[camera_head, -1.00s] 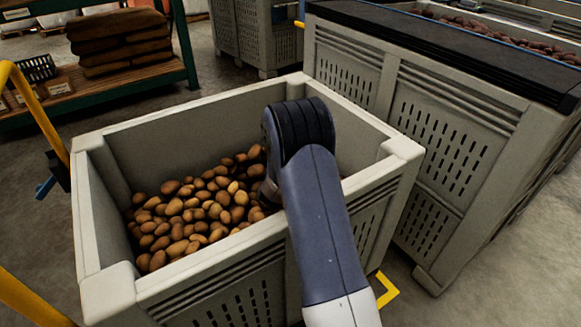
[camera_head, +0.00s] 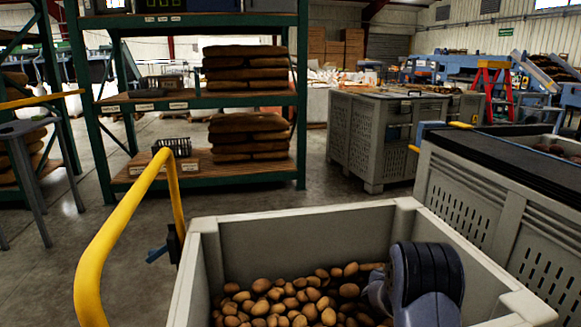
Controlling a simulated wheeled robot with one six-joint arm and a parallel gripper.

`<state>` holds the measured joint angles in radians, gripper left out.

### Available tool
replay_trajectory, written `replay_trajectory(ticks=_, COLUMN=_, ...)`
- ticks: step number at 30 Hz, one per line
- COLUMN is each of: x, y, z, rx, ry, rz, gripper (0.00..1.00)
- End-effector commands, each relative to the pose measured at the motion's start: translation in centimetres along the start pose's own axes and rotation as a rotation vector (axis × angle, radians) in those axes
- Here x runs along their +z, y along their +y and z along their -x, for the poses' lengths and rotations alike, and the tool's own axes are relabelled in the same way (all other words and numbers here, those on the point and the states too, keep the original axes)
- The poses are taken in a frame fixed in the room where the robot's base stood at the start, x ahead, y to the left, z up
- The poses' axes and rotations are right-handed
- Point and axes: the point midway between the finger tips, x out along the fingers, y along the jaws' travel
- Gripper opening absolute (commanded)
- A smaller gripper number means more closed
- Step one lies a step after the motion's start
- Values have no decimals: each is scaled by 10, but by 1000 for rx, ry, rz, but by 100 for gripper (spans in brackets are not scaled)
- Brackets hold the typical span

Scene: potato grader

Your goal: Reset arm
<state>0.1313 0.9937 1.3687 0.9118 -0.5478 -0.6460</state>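My arm shows at the bottom right, its grey and black wrist joint over the right part of a grey plastic crate (camera_head: 306,232). The crate holds a heap of brown potatoes (camera_head: 282,300). The arm's end points down into the crate. My gripper's fingers are hidden behind the arm and the crate's contents, so I cannot see whether they hold anything.
A yellow rail (camera_head: 125,235) stands at the left front. A green shelf rack (camera_head: 300,110) with stacked brown sacks (camera_head: 247,135) is behind. A second large crate (camera_head: 470,205) with a black rim stands close on the right. More grey crates (camera_head: 375,135) stand further back. Open floor lies between the rack and crates.

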Motion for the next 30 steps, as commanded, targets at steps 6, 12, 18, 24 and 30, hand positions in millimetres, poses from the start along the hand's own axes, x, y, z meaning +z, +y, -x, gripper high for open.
replay_trajectory(ticks=6, x=-23, y=0, z=10, rx=0, ry=1, rz=-1, gripper=77)
replay_trajectory(ticks=12, x=-26, y=0, z=11, rx=0, ry=0, rz=-1, gripper=77)
replay_trajectory(ticks=18, x=-26, y=0, z=11, rx=0, ry=0, rz=-1, gripper=77)
replay_trajectory(ticks=24, x=-21, y=0, z=9, rx=0, ry=0, rz=0, gripper=77)
replay_trajectory(ticks=30, x=0, y=0, z=0, rx=1, ry=-1, rz=0, gripper=77)
